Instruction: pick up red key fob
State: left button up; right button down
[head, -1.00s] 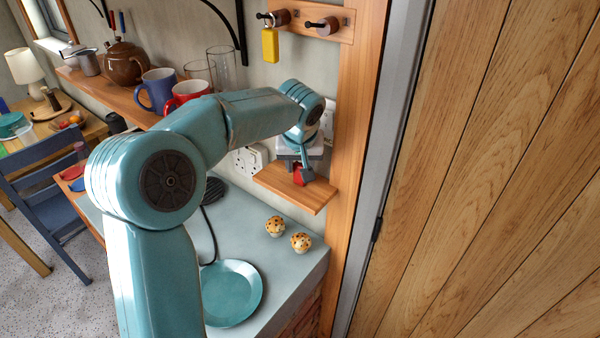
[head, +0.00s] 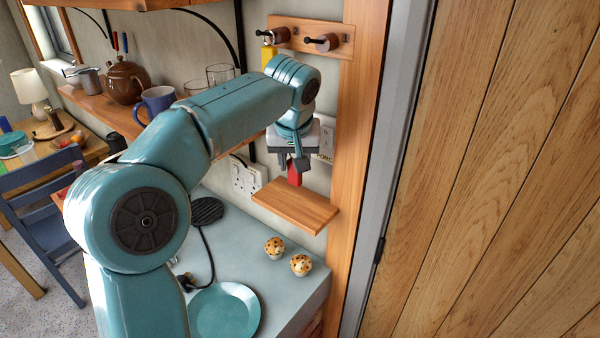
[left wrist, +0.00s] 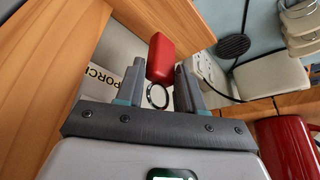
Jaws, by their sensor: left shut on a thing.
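The red key fob (head: 294,174) hangs from my left gripper (head: 292,162), just above the small wooden ledge (head: 300,208) on the wall. In the left wrist view the red fob (left wrist: 161,56) lies at the tips of the two grey fingers of my left gripper (left wrist: 160,75), with its metal ring (left wrist: 157,96) between them. The fingers are closed on it. In the head view the fingers partly cover the fob. My right gripper is not in view.
A peg rail (head: 310,37) above holds a yellow fob (head: 268,57), partly behind my arm. Two muffins (head: 287,254) and a teal plate (head: 224,312) are on the counter below. A blue mug (head: 157,100) stands on the shelf left. A wooden door (head: 480,170) fills the right.

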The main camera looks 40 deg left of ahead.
pick_arm(q)
jog(key=s+d+b, duration=0.2)
jog(key=s+b, duration=0.3)
jog(key=s, duration=1.2)
jog(key=shift+s+b, duration=0.35)
jog(key=shift+s, duration=0.05)
jog(key=shift+s, duration=0.1)
jog(key=w+d+f+m+t+h, duration=0.15)
jog(key=w+d+f+m, duration=0.25)
jog(key=w+d+f, duration=0.75)
jog(key=w+d+f+m+h, duration=0.2)
jog(key=w+d+f+m, duration=0.3)
jog(key=w+d+f, duration=0.65)
jog(key=s+a+f, duration=0.2)
jog(key=s+f, duration=0.4)
jog(key=f, duration=0.1)
jog(key=shift+s, duration=0.15)
